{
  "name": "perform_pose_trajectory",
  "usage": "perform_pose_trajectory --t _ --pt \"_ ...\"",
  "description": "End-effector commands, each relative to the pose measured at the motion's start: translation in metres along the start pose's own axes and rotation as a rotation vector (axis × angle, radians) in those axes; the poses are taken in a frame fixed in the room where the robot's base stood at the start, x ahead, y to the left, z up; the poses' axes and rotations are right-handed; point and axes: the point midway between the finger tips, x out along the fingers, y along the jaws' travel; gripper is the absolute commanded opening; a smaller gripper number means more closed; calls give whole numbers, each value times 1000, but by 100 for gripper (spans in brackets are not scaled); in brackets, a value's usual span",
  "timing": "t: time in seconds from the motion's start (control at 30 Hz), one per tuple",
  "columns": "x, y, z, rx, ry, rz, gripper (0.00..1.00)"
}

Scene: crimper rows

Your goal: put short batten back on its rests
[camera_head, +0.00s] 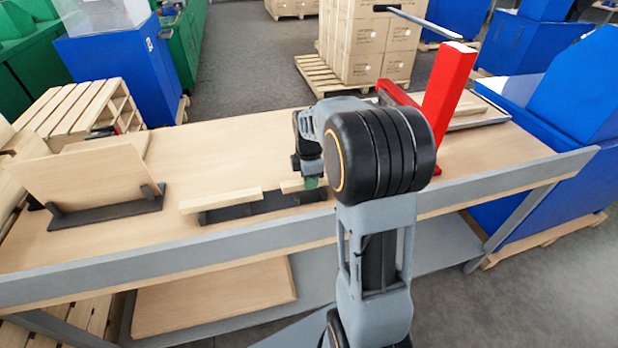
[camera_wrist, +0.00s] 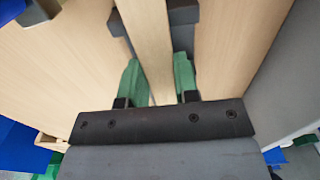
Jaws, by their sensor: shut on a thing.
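The short batten (camera_head: 292,186) is a pale wooden strip, partly hidden behind my arm in the head view. My gripper (camera_head: 311,181) is over the bench with its green fingers at this batten. In the wrist view the batten (camera_wrist: 148,35) runs between the green fingers of my gripper (camera_wrist: 157,72), which is shut on it. Dark rests (camera_head: 300,197) lie below and beside it on the bench. In the wrist view a dark rest block (camera_wrist: 182,15) shows by the batten's far part. I cannot tell whether batten and rests touch.
Another pale batten (camera_head: 222,201) lies on dark rests to the left. A wooden board (camera_head: 90,187) leans in a dark stand (camera_head: 105,213) further left. A red upright (camera_head: 447,90) stands on the right of the bench. The bench (camera_head: 215,150) is clear behind the battens.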

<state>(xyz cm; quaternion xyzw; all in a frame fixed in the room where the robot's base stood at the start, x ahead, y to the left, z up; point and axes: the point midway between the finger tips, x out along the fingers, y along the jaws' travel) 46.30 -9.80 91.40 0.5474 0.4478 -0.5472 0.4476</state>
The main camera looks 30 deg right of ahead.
Motion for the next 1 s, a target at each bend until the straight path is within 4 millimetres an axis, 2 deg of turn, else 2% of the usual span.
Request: perform_pose_trajectory --t 0.13,0.17,0.43,0.77,0.87,1.0 --pt "0 0 0 0 0 0 2" --pt "0 0 0 0 0 0 32" --pt "0 0 0 0 0 0 57" --pt "-5 0 0 0 0 2 58" --pt "-17 1 0 0 0 4 58" --pt "-45 1 0 0 0 6 58"
